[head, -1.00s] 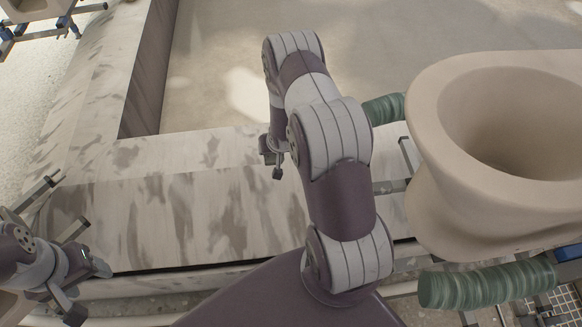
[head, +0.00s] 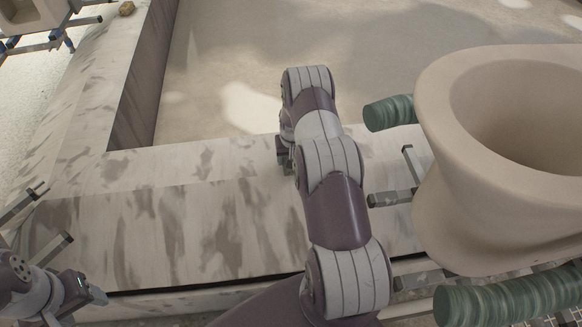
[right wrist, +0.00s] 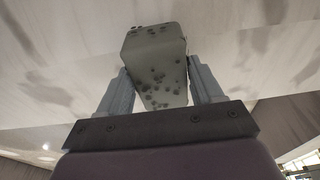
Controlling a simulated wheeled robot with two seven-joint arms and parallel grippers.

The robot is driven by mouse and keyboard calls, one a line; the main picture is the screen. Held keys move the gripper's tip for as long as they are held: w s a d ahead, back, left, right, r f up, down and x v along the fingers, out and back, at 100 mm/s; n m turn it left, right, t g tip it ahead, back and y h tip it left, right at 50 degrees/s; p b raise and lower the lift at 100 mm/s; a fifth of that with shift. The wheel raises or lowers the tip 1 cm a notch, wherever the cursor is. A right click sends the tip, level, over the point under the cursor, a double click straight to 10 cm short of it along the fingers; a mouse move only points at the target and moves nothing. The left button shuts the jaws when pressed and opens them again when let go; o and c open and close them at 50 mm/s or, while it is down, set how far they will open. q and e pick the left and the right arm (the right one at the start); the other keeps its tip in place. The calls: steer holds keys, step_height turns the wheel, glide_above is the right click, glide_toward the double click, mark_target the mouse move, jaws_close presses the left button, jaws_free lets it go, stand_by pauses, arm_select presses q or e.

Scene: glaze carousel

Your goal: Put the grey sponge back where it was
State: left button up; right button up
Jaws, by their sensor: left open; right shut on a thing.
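The grey sponge (right wrist: 158,62), a pale grey block with dark spots, shows in the right wrist view. My right gripper (right wrist: 158,82) is shut on it, with one finger on each side. Pale streaked stone lies behind it; I cannot tell whether the sponge touches it. In the head view my right arm reaches over the stone ledge (head: 165,225) and its links hide the sponge and most of the gripper. My left gripper (head: 86,292) is open at the lower left, partly cut off by the frame, apart from the sponge.
A large beige ceramic bowl (head: 440,165) stands at the right, with green ribbed rollers (head: 390,113) and grey bars (head: 390,198) beside it. More bars (head: 55,250) stick out near my left gripper. A small tan lump (head: 127,8) lies at the top left. The ledge left of my right arm is clear.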

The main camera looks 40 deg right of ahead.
step_height(320, 180, down, 4)
steer(key=shift+w+b, duration=0.1)
steer(key=shift+b, duration=0.35)
steer(key=o, duration=0.9)
steer(key=shift+o, duration=0.2)
steer(key=shift+r, duration=0.1)
